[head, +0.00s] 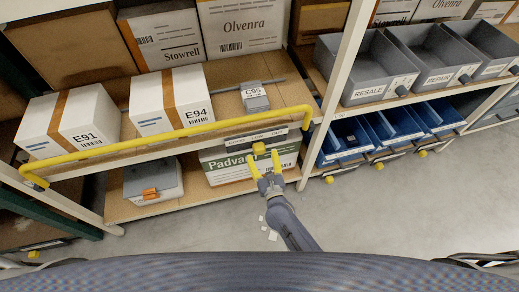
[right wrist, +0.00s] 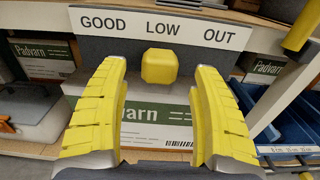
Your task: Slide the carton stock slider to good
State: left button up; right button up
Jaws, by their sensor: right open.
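The carton stock slider's yellow knob (head: 258,149) sits on a dark panel at the shelf edge. In the right wrist view the knob (right wrist: 160,66) is below the word LOW on the white label strip (right wrist: 163,27), which reads GOOD, LOW, OUT from left to right. My right gripper (head: 264,161) has yellow fingers and is open, pointing at the knob. In the right wrist view its fingers (right wrist: 160,85) stand on either side of the knob, with a gap on each side. Whether the tips reach past its front face is unclear. My left gripper is not in view.
A Padvarn carton (head: 225,168) lies on the shelf behind the slider. A yellow rail (head: 180,134) runs above, before cartons E91 (head: 68,122) and E94 (head: 171,100). Blue bins (head: 345,138) with other yellow knobs stand at right. The floor in front is mostly clear.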

aim_at(260, 152)
jog(key=shift+x, duration=1.95)
jog(key=shift+c, duration=0.4)
grip_shut()
